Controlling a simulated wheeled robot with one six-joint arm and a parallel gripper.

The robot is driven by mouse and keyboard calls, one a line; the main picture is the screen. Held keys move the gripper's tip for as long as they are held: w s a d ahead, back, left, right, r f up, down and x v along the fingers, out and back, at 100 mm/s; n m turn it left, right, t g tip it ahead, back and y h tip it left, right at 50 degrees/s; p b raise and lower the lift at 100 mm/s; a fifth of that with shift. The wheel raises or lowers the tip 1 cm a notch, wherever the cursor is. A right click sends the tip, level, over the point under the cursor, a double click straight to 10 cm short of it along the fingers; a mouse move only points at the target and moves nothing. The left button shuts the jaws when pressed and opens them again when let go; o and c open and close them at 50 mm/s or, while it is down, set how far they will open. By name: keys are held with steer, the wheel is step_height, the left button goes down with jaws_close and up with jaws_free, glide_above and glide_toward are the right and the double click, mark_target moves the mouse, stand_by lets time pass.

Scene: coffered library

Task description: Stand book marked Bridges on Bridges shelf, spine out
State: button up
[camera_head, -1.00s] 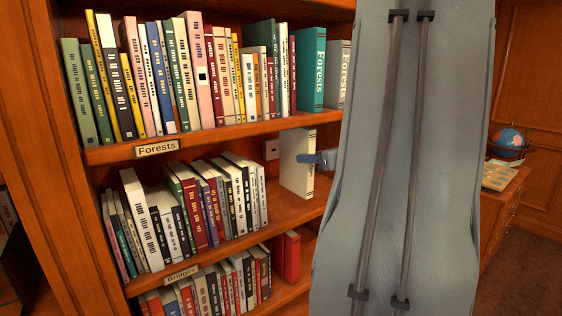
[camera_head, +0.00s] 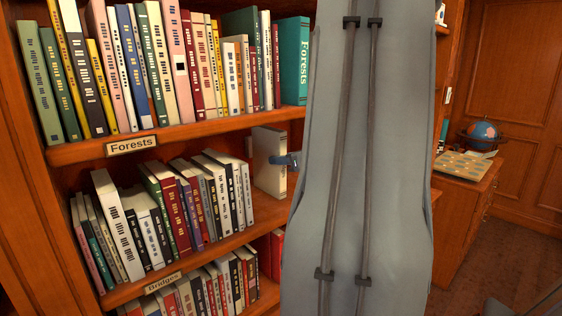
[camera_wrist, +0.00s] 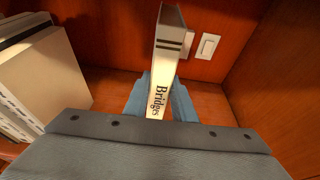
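The book marked Bridges (camera_wrist: 163,75) is cream, upright and slightly tilted in the wrist view, with its lettered spine facing me. My gripper (camera_wrist: 160,103) has a blue finger on each side of it and appears shut on it. In the head view the book (camera_head: 269,165) is inside the middle bay, right of the row of books, with my gripper (camera_head: 286,160) at its right edge. The Bridges label (camera_head: 163,283) is on the front edge of this middle shelf (camera_head: 205,262). I cannot tell whether the book's bottom touches the board.
Several books (camera_head: 165,212) lean in a row left of the held book; a white one (camera_wrist: 45,75) is nearest in the wrist view. A wall switch (camera_wrist: 207,46) is on the back panel. Free board lies right of the held book. The Forests shelf (camera_head: 185,132) is above.

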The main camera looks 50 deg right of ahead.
steer(key=o, duration=0.4)
steer(key=shift+s, duration=0.1)
steer(key=b+v, duration=0.3)
steer(key=v, duration=0.9)
steer(key=shift+r, duration=0.1)
